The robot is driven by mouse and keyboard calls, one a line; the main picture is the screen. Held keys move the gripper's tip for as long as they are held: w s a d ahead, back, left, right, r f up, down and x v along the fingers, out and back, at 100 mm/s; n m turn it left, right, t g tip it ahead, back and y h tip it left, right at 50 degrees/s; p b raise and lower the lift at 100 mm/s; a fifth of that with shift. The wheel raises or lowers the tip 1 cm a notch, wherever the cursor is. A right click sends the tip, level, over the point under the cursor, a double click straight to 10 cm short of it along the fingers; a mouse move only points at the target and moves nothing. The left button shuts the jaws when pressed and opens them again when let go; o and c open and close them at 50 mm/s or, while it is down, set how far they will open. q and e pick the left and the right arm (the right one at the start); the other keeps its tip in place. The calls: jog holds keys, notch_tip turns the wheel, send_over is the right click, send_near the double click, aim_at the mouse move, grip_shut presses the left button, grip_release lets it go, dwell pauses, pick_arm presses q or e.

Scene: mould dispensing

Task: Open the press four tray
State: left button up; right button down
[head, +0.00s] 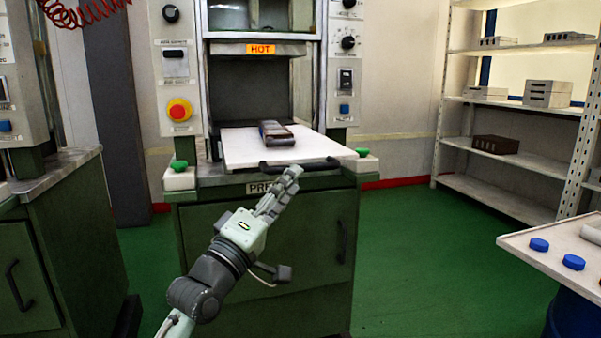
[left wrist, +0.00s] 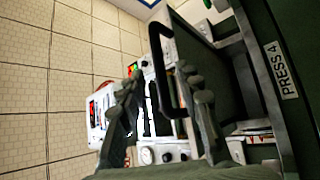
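The press four tray (head: 240,152) is a pale flat plate at the front of the press (head: 190,75), and it juts forward from the opening. A dark mould (head: 275,132) lies on it. The tray's black bar handle (head: 318,164) is at its front edge. It also shows as a black loop in the left wrist view (left wrist: 158,62). My left gripper (head: 289,176) is open, with its fingertips close to the handle. In the left wrist view its fingers (left wrist: 160,78) stand apart on either side of the loop; contact cannot be told. My right gripper is not in view.
A "PRESS 4" label (left wrist: 280,68) is on the green cabinet (head: 215,220). Green knobs (head: 179,166) flank the tray. Another press stands left. A shelf rack (head: 505,147) and a table with blue caps (head: 573,262) are at right. Green floor between is clear.

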pick_arm(q)
jog(key=v, duration=0.6)
jog(key=shift+s+a, duration=0.2)
jog(key=shift+s, duration=0.05)
jog(key=shift+f, duration=0.1)
jog(key=s+a+f+m+g+y, duration=0.15)
jog(key=a+f+g+y, duration=0.25)
jog(key=f, duration=1.2)
jog(key=s+a+f+m+g+y, duration=0.1)
jog(key=a+f+m+g+y, duration=0.15)
jog(key=f, duration=1.35)
jog(key=s+a+f+m+g+y, duration=0.2)
jog(key=s+a+f+g, duration=0.3)
jog(key=s+f, duration=0.7)
jog(key=s+a+f+m+g+y, duration=0.2)
jog(key=s+a+f+g+y, duration=0.2)
jog(key=s+a+f, duration=0.4)
jog(key=s+f+g, duration=0.1)
jog(key=s+f, duration=0.4)
jog(key=shift+r, duration=0.1)
